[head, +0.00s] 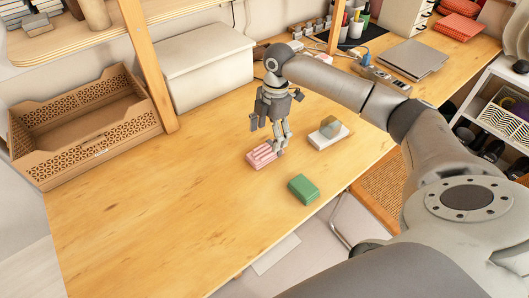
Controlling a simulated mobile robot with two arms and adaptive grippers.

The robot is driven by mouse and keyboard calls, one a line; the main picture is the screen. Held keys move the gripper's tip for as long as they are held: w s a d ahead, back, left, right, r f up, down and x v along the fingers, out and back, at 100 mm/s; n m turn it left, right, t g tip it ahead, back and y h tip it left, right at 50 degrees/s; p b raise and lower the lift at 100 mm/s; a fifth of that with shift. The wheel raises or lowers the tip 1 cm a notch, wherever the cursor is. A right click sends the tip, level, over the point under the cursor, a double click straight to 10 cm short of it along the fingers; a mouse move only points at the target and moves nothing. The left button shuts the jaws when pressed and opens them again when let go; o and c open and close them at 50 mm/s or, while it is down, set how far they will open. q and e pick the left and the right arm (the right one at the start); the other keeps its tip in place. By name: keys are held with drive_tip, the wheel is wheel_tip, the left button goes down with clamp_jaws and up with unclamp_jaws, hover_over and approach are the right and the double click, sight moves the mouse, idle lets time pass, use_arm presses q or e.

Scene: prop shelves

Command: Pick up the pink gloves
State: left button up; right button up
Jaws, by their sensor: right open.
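The pink gloves (260,157) lie in a small folded bundle on the wooden table, near the middle of the head view. My right gripper (279,145) points down with its fingers open. Its fingertips are at the right end of the gloves, and one finger overlaps their edge in the picture. I cannot tell whether it touches them. The gloves' left part is in plain view. My left gripper is not in view.
A green folded stack (303,189) lies to the front right of the gloves. A white block with a grey translucent piece (327,136) lies to the right. A brown perforated crate (82,130) and a white box (205,65) stand behind. The table's left front is clear.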

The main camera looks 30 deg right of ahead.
sight(265, 150)
drive_tip(key=shift+a+f+p, duration=0.15)
drive_tip(key=shift+a+f, duration=0.05)
drive_tip(key=shift+f, duration=0.85)
drive_tip(key=shift+a+f+p, duration=0.1)
drive_tip(key=shift+a+f, duration=0.05)
drive_tip(key=shift+f, duration=0.85)
drive_tip(key=shift+a+f+p, duration=0.15)
drive_tip(key=shift+a+f, duration=0.05)
drive_tip(key=shift+f, duration=0.85)
drive_tip(key=c, duration=1)
